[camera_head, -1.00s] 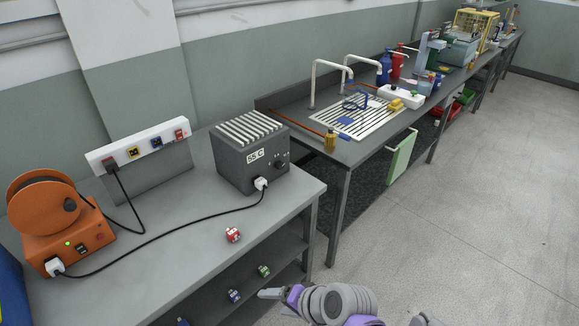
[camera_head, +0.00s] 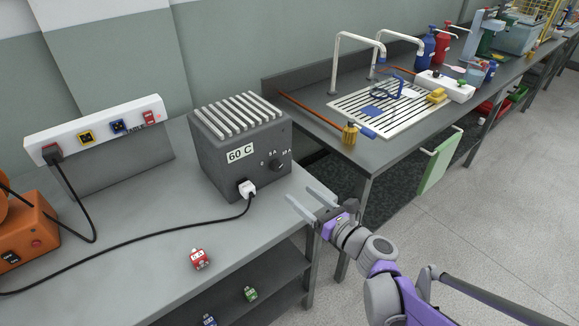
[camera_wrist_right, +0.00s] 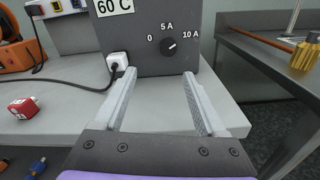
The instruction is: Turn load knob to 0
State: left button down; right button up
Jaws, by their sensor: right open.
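The load knob (camera_head: 278,165) is a black round dial on the front of a dark grey box (camera_head: 215,165) labelled 60 C. In the right wrist view the knob (camera_wrist_right: 168,47) has marks 0, 5 A and 10 A around it. Its pale pointer line is tilted up to the right, toward 10 A. My right gripper (camera_head: 299,195) is open and empty, in front of the box and apart from the knob. In the right wrist view its fingers (camera_wrist_right: 160,72) point at the box, with the knob beyond them. My left gripper is not in view.
A white plug (camera_head: 246,189) with a black cable sits in the box front, left of the knob. A red block (camera_head: 199,259) lies on the grey bench (camera_head: 120,270). A white socket strip (camera_head: 100,130) stands behind. A sink bench (camera_head: 375,150) is to the right.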

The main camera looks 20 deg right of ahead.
aim_at(279, 168)
jog(key=shift+w+d+f+m+t, duration=0.1)
jog(key=shift+w+d+m+t, duration=0.2)
jog(key=shift+w+d+m, duration=0.35)
jog(key=b+x, duration=0.1)
jog(key=x, duration=0.9)
jog(key=shift+w+a, duration=0.15)
grip_shut()
